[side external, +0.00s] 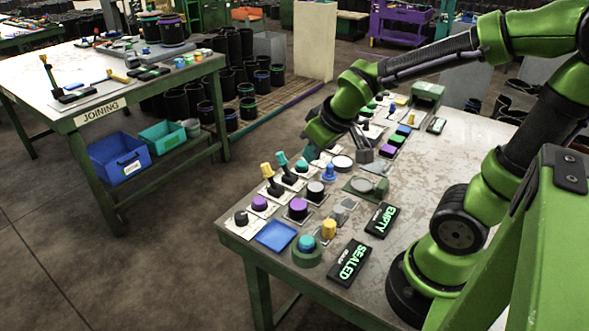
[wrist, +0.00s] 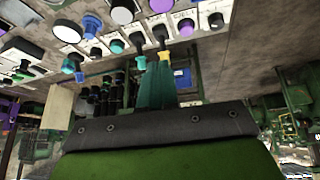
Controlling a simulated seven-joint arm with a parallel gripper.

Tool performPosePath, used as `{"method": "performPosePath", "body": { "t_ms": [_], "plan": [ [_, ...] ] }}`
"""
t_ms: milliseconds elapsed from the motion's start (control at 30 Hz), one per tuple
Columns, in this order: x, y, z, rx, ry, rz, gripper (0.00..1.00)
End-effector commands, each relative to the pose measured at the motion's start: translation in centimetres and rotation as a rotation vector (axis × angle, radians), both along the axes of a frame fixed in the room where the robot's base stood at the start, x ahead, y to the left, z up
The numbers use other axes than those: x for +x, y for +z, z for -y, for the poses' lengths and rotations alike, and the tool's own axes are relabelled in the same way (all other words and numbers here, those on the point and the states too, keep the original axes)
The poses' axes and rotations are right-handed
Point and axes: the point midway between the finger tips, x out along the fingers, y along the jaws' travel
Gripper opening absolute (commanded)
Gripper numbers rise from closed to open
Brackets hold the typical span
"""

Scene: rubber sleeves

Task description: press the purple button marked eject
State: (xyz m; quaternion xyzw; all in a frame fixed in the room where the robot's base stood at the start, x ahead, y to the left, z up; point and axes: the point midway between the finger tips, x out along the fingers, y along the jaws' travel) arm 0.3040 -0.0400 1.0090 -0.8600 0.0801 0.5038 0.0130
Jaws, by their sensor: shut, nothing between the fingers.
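A purple button (wrist: 185,27) sits on a white plate whose lettering appears to read EJECT in the wrist view. It matches the purple button (side external: 260,202) in the row along the near-left table edge, between a black knob (side external: 241,218) and a yellow-handled lever (side external: 267,172). A second purple button (side external: 298,206) stands one row further in. My gripper (side external: 311,152) is shut and empty. It is above the table's left edge, beyond the teal-handled lever (side external: 283,161) and apart from the purple button. Its teal fingers (wrist: 155,78) show near the lever handles in the wrist view.
The levers stand upright between my gripper and the purple button. Open floor separates this table from the JOINING table (side external: 35,85).

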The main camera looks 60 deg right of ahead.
Motion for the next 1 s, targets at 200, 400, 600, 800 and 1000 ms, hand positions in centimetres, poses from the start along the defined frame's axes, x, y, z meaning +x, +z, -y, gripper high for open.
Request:
{"method": "performPosePath", "body": {
  "t_ms": [200, 400, 600, 800, 1000],
  "plan": [
    [7.0, -3.6, 2.7, -0.302, 0.354, 0.049, 0.00],
    [11.2, -5.9, 0.2, -0.416, 0.747, 0.150, 0.00],
    [12.3, -5.3, -2.5, -0.439, 0.956, 0.245, 0.00],
    [12.3, -5.1, -3.1, -0.429, 0.980, 0.268, 0.00],
    [12.3, -5.1, -3.1, -0.429, 0.978, 0.267, 0.00]
  ]
}}
